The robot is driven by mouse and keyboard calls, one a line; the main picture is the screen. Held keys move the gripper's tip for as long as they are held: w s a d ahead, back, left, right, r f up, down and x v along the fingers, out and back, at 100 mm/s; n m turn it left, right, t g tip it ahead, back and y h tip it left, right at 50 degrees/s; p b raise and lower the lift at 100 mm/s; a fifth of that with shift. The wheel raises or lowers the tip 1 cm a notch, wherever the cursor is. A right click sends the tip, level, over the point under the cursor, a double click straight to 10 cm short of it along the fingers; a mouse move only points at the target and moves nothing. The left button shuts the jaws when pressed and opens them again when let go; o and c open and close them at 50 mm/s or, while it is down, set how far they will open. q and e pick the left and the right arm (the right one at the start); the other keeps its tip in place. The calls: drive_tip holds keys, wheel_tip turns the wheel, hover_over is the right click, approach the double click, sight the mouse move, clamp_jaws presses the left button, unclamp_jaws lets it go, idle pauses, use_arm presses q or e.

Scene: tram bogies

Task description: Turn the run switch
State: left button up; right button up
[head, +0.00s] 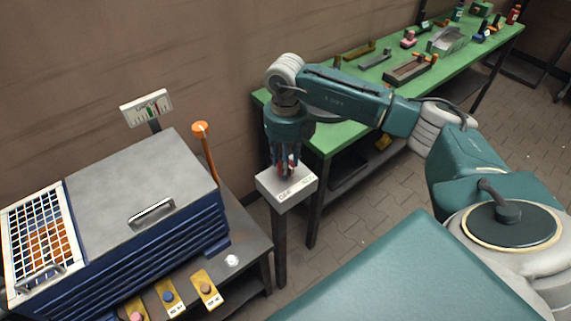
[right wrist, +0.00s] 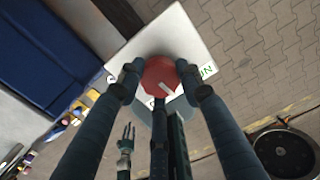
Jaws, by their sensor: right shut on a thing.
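The run switch is a red round knob (right wrist: 160,72) on top of a pale box (head: 298,190) that stands on a dark post. My right gripper (head: 287,166) points straight down over the box. In the right wrist view the right gripper (right wrist: 160,80) is shut on the knob, with a finger on either side. A short white mark on the knob points to the lower right. A label seemingly reading RUN lies right of the knob; another label below it is partly hidden. A small gripper-like shape, probably my left gripper (right wrist: 125,143), shows lower in that view, its jaws unclear.
A green workbench (head: 345,130) with tools and parts runs to the back right. A blue cabinet (head: 150,235) with a grey lid stands left on a dark table. An orange-topped lever (head: 205,150) and a gauge (head: 147,108) rise behind it. Tiled floor lies between.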

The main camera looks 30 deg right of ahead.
drive_tip(key=m, duration=0.4)
drive_tip(key=shift+m+b, duration=0.3)
drive_tip(key=shift+b, duration=0.1)
drive_tip(key=m, duration=0.4)
drive_tip(key=shift+m, duration=0.4)
drive_tip(key=o, duration=1.1)
drive_tip(key=shift+o, duration=0.2)
wheel_tip(320, 180, up, 12)
